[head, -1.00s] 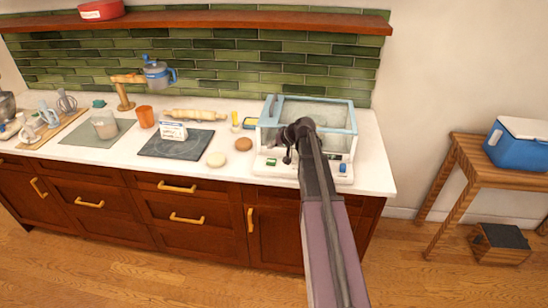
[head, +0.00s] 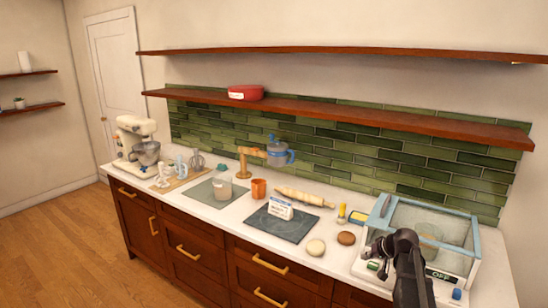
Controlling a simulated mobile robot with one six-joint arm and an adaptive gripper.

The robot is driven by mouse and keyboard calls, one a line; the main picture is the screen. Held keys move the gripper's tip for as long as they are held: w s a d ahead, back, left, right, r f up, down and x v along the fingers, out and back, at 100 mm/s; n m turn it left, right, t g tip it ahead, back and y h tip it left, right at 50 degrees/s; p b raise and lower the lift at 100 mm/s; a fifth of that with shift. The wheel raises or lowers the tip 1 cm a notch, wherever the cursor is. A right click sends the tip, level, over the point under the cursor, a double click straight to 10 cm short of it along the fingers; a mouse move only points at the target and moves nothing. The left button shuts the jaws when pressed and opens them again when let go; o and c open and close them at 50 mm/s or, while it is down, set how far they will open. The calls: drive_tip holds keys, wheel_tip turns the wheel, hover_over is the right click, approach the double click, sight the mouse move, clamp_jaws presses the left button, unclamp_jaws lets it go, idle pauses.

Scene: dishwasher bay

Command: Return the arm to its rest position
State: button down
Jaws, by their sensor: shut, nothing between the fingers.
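My arm comes up from the bottom right in the head view. My gripper (head: 371,256) is small and dark at its end, in front of the left part of a clear-walled box appliance (head: 461,262) with a pale blue frame. The gripper looks shut and empty. I cannot tell its exact distance from the appliance. A round pale thing shows inside the box, and an "OFF" label is on its front. My arm hides part of that front.
Wooden shelves (head: 330,108) run above. Floor at left is clear.

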drive_tip(key=s+a+f+n+g+h, duration=0.1)
drive_tip(key=s+a+f+g+h, duration=0.1)
drive_tip(key=s+a, duration=0.6)
drive_tip(key=s+a+f+n+g+h, duration=0.1)
drive_tip(key=s+a+g, duration=0.3)
drive_tip(key=s+a, duration=0.5)
drive_tip(key=s+f+h, duration=0.1)
drive_tip(key=s, duration=0.4)
drive_tip(key=shift+s+h, duration=0.4)
drive_tip(key=shift+f, duration=0.15)
